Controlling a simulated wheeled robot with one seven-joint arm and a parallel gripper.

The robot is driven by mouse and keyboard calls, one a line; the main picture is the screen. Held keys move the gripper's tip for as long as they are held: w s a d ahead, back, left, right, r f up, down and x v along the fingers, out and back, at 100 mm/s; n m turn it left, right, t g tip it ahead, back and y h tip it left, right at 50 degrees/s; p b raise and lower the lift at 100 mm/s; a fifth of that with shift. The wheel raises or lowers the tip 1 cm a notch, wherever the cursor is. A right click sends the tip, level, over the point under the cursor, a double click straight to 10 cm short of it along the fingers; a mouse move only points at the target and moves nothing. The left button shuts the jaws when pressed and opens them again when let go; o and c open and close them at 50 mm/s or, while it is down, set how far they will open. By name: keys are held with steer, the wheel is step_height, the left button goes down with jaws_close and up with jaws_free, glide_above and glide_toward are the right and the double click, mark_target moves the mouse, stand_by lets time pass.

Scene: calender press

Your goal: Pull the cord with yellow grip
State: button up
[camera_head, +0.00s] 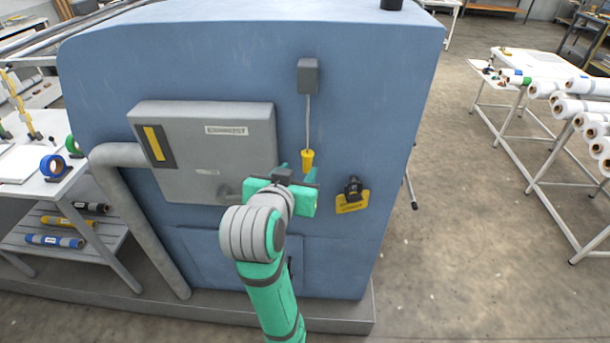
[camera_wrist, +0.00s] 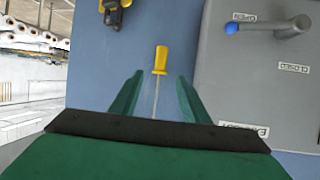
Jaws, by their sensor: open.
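The yellow grip (camera_head: 307,160) hangs on a thin pale cord (camera_head: 308,120) from a small grey box (camera_head: 308,77) on the blue machine front. My gripper (camera_head: 297,170) is open beside and just below the grip in the head view, its fingers pointing at the panel. In the wrist view the yellow grip (camera_wrist: 160,60) shows ahead of the fingertips, and the cord (camera_wrist: 154,97) runs between my two green fingers (camera_wrist: 155,80). The fingers do not visibly touch the grip. The depth gap between them cannot be told exactly.
A grey cabinet (camera_head: 240,150) with a blue-tipped handle (camera_wrist: 240,27) stands out beside the cord. A yellow plate with a black switch (camera_head: 352,195) sits lower right on the panel. Tables with rolls (camera_head: 580,108) stand at right. A grey pipe (camera_head: 135,215) runs down at left.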

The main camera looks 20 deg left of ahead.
mark_target(307, 161)
steer(key=x, duration=0.9)
steer(key=shift+w+a+f, duration=0.1)
steer(key=shift+w+f, duration=0.05)
steer(key=shift+w, duration=0.1)
jaws_close()
steer(key=shift+f, duration=0.1)
